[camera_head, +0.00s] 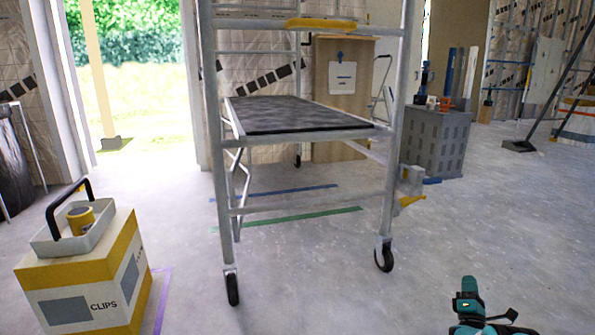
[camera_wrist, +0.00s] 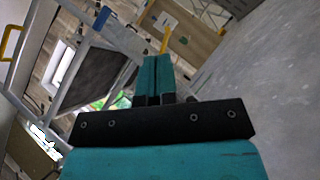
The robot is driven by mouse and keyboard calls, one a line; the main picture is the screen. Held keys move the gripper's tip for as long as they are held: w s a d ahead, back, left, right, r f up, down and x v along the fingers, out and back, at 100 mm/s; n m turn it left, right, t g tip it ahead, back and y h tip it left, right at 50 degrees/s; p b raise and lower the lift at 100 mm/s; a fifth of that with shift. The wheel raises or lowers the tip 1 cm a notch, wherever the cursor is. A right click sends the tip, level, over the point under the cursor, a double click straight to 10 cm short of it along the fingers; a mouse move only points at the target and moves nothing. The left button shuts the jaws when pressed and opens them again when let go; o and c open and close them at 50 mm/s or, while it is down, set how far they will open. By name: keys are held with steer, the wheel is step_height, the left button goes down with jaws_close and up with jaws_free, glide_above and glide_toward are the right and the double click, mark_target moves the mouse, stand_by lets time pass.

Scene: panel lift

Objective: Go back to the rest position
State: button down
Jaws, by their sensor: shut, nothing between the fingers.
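My gripper (camera_wrist: 157,75) shows in the wrist view with its teal fingers together and nothing held between them. In the head view a teal and black part of my arm shows at the bottom right, over bare floor. It is apart from the wheeled scaffold (camera_head: 392,160), which stands upright in the middle. The scaffold also shows tilted in the wrist view (camera_wrist: 45,58), beyond the fingers. The scaffold's dark platform (camera_head: 290,115) is empty.
A clips box (camera_head: 80,280) with a tray and yellow tape roll on top stands at the lower left. A grey crate (camera_head: 435,145) stands right of the scaffold. A wooden panel (camera_head: 325,65) is behind it.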

steer(key=w+a+r+m+g+y+p, duration=0.1)
steer(key=w+a+r+m+g+p, duration=0.2)
steer(key=w+r, duration=0.45)
steer(key=w+a+r+m+g+p, duration=0.1)
steer(key=w+a+r+m+g, duration=0.3)
steer(key=r, duration=0.6)
steer(key=s+a+r+m+g+y+p, duration=0.2)
steer(key=a+r+m+y+p, duration=0.3)
steer(key=a+r, duration=0.95)
steer(key=s+a+r+m+g+y+p, duration=0.1)
steer(key=s+a+r+g+y, duration=0.15)
steer(key=s+a+r, duration=0.4)
steer(key=s+a+r+g+y+p, duration=0.1)
steer(key=s+a+r+g+p, duration=0.2)
steer(key=s, duration=0.7)
steer(key=s+a+r+m+g+y, duration=0.1)
steer(key=s+a+r+g+y, duration=0.1)
steer(key=s+a+r, duration=0.5)
steer(key=s+r+g+p, duration=0.3)
steer(key=s+g, duration=0.4)
steer(key=s, duration=2.3)
step_height(320, 180, up, 37)
steer(key=w+p, duration=0.1)
steer(key=p, duration=3.7)
steer(key=shift+w+a+t+y, duration=0.25)
steer(key=shift+a+t+y, duration=0.1)
steer(key=shift+a+y, duration=0.1)
